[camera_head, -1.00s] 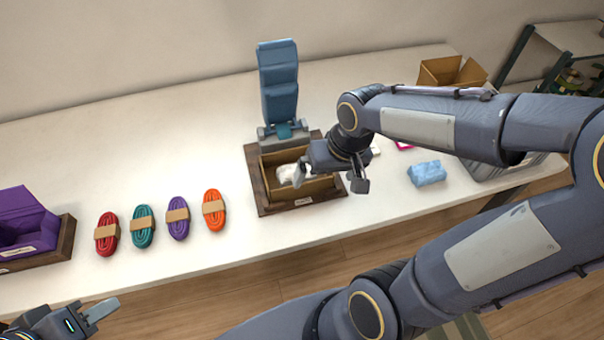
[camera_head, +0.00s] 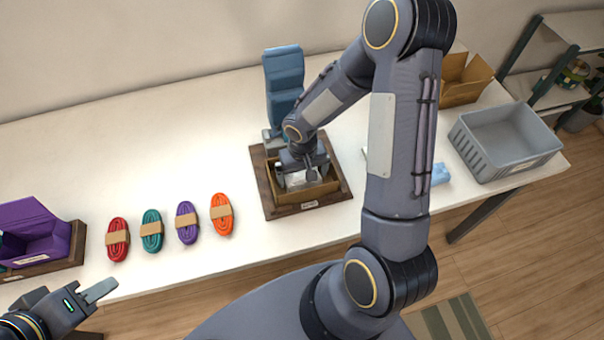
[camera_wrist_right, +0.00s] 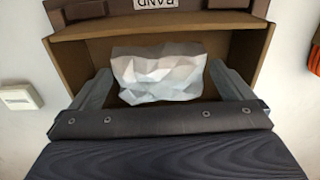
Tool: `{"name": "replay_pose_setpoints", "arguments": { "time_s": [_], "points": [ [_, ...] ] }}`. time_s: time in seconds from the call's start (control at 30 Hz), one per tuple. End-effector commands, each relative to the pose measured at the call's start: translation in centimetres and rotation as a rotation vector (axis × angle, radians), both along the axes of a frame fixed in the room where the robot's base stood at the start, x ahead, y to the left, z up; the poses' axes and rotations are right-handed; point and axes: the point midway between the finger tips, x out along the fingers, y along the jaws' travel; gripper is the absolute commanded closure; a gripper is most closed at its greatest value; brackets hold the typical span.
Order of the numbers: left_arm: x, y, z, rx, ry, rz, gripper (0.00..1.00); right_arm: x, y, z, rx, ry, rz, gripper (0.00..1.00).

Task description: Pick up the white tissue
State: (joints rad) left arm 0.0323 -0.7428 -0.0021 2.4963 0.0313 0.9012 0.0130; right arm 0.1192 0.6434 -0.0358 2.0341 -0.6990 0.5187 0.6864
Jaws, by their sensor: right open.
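The white tissue (camera_wrist_right: 158,75) is a crumpled piece lying in the cardboard box in the right wrist view. In the head view it is mostly hidden under my right gripper (camera_head: 305,178). The right gripper is open, and its two fingers (camera_wrist_right: 160,88) stand on either side of the tissue inside the box. I cannot tell whether they touch it. The box (camera_head: 306,195) sits on a dark wooden base (camera_head: 268,208). My left gripper (camera_head: 92,296) is low at the left, off the table's front edge; its jaw opening is not clear.
Red (camera_head: 118,240), teal (camera_head: 151,231), purple (camera_head: 187,223) and orange (camera_head: 222,214) cord bundles lie left of the box. A blue stand (camera_head: 284,85) rises behind it. A grey crate (camera_head: 508,140) and a light blue item (camera_head: 440,174) are to the right. A purple box (camera_head: 40,235) is far left.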

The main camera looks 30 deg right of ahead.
Motion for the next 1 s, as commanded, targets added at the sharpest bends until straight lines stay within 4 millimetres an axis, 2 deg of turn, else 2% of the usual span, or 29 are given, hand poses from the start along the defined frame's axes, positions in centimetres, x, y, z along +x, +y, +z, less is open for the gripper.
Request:
{"name": "replay_pose_setpoints", "arguments": {
  "time_s": [0.1, 0.37, 0.6, 0.87, 1.0],
  "points": [
    [0.00, 0.00, 0.12, 0.000, 0.000, 0.000, 0.64, -0.01, -0.04, -1.09, 0.000, 0.001, -0.001, 0.00],
    [0.00, -0.01, 0.09, 0.000, 0.000, 0.000, 0.64, 0.03, -0.06, -1.28, 0.000, -0.001, -0.002, 0.01],
    [0.00, -0.01, 0.09, 0.000, 0.000, 0.000, 0.64, 0.03, -0.04, -1.25, 0.000, -0.001, -0.001, 0.31],
    [0.00, 0.00, 0.03, 0.000, 0.000, 0.000, 0.64, 0.06, -0.04, -1.13, 0.000, -0.002, -0.002, 0.31],
    [0.00, -0.01, -0.28, 0.000, 0.000, 0.000, 0.64, 0.11, -0.02, -0.44, 0.000, -0.004, -0.003, 0.31]
  ]
}}
